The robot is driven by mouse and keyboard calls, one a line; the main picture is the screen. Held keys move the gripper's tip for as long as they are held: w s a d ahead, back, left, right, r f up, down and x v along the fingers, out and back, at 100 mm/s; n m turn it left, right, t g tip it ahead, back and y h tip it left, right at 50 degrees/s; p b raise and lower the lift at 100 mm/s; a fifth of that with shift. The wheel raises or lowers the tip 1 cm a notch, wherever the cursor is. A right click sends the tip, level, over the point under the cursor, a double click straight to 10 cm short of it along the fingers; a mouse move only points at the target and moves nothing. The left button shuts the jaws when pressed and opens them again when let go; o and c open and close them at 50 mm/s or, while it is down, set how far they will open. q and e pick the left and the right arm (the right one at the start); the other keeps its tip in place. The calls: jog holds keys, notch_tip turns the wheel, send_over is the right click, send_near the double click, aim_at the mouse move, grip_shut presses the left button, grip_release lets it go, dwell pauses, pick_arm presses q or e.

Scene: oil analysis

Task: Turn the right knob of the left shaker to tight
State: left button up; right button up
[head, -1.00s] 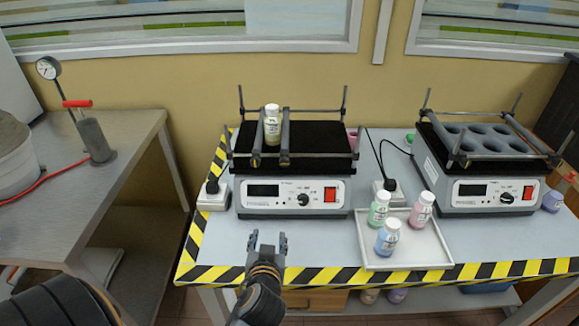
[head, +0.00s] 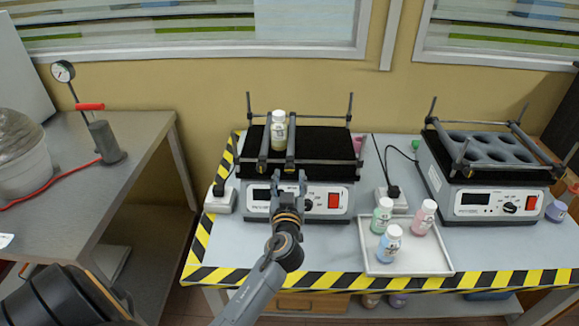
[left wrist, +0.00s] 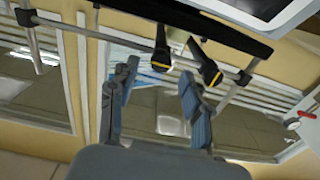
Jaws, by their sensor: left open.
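The left shaker (head: 345,172) has a black top with two grey clamp bars. A bottle with yellowish contents (head: 278,131) stands between the bars. The right knob (head: 289,164) is at the front end of the right bar; the left knob (head: 262,167) ends the other bar. In the left wrist view, which looks upside down, the right knob (left wrist: 161,59) and left knob (left wrist: 208,70) are black with yellow marks. My left gripper (head: 288,181) is open, just in front of the right knob. In the left wrist view its fingers (left wrist: 157,72) frame that knob, no grip seen. My right gripper is not in view.
A tray (head: 425,262) with green, blue and pink bottles lies right of my left arm. Another shaker (head: 495,203) stands at the right. A power socket (head: 221,201) is left of the left shaker. A side table (head: 140,150) is further left.

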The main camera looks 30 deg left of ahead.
aim_at(289, 169)
pick_arm(q)
jog(key=shift+x, duration=1.65)
grip_shut()
